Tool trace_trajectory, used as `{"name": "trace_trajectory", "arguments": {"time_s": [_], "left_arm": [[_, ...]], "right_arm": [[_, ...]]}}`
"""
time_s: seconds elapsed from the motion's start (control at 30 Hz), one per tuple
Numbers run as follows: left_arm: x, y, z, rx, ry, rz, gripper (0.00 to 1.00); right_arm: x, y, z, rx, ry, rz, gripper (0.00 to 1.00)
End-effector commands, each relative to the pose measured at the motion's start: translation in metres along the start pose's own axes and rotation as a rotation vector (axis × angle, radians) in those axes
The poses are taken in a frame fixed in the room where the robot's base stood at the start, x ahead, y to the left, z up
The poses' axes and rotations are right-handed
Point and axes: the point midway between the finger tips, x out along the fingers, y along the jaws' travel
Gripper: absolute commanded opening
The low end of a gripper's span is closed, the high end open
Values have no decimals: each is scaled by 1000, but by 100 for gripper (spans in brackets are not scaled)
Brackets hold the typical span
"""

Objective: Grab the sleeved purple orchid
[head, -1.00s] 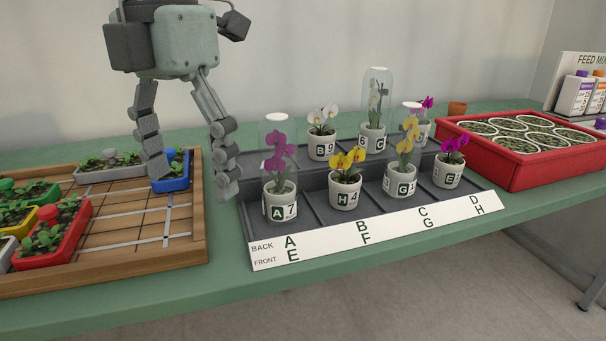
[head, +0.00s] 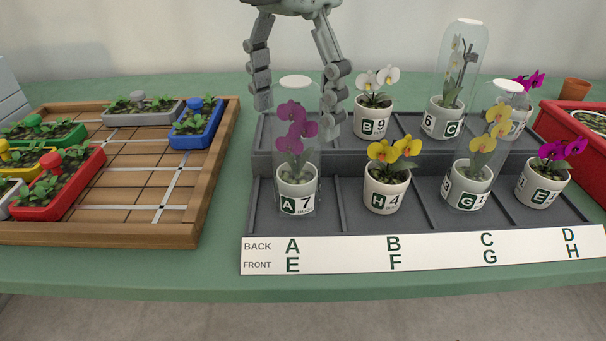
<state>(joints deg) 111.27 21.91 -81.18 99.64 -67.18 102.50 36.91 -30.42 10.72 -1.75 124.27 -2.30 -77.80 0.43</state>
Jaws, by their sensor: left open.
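The sleeved purple orchid (head: 297,130) stands upright in a white pot marked A 7, inside a clear sleeve with a white top. It is in the front row at the left end of the grey stepped rack (head: 353,212). My left gripper (head: 298,108) is open, its two fingers pointing down. In the picture the fingers lie on either side of the sleeve's top, seemingly just behind it; I cannot tell whether they touch it. No other gripper shows.
A white orchid (head: 376,93) stands behind right and a yellow orchid (head: 388,170) to the right. Further right are sleeved orchids and an unsleeved purple orchid (head: 543,175). A wooden tray (head: 128,239) with seedling boxes lies left. A red crate (head: 571,128) is far right.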

Motion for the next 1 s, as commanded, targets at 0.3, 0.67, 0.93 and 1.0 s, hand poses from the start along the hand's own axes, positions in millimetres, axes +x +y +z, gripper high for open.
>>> {"name": "trace_trajectory", "arguments": {"time_s": [0.3, 0.67, 0.93, 1.0], "left_arm": [[44, 2, 6, 1, 3, 1, 77], [58, 2, 6, 0, -1, 0, 77], [58, 2, 6, 0, 0, 0, 47], [58, 2, 6, 0, 0, 0, 38]], "right_arm": [[6, -5, 0, 6, 3, -12, 40], [13, -6, 4, 7, -9, -15, 40], [10, -5, 0, 4, 0, -12, 40], [9, -4, -1, 2, 2, -10, 40]]}}
